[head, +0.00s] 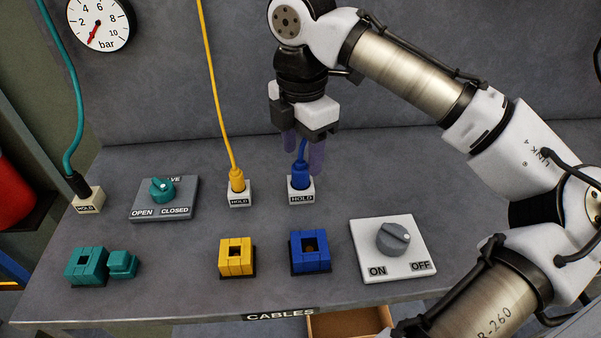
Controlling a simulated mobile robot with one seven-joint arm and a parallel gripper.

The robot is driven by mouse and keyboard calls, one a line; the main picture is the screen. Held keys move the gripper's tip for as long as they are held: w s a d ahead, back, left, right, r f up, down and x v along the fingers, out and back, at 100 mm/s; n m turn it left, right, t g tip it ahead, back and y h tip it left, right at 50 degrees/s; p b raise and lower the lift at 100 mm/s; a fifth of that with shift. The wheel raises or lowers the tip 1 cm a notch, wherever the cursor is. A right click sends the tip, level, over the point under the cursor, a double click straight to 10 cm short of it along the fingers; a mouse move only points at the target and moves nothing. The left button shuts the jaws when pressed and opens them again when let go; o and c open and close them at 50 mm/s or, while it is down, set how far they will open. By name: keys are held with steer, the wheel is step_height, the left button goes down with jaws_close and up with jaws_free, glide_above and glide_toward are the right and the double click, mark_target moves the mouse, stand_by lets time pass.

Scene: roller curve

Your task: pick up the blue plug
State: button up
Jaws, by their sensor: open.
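The blue plug (301,174) stands upright in a small white block (301,192) marked HOLD, towards the back of the grey bench. Its blue cable rises from it and passes behind my gripper. My gripper (304,153) hangs from above, pointing down, with its two purple fingers just above and behind the plug. The fingers are apart, and nothing is gripped between them as far as I can see. A blue socket block (311,260) with a square opening stands in front of the plug.
A yellow plug (237,180) in a HOLD block stands to the left, its cable rising. Other things are a yellow socket (236,258), a teal socket (86,265), a valve panel (164,198), an ON/OFF knob panel (393,247) and a pressure gauge (98,22).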

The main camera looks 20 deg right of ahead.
mark_target(302, 161)
step_height(302, 161, down, 3)
steer(key=shift+f, duration=0.2)
steer(key=c, duration=1)
steer(key=shift+r, duration=0.1)
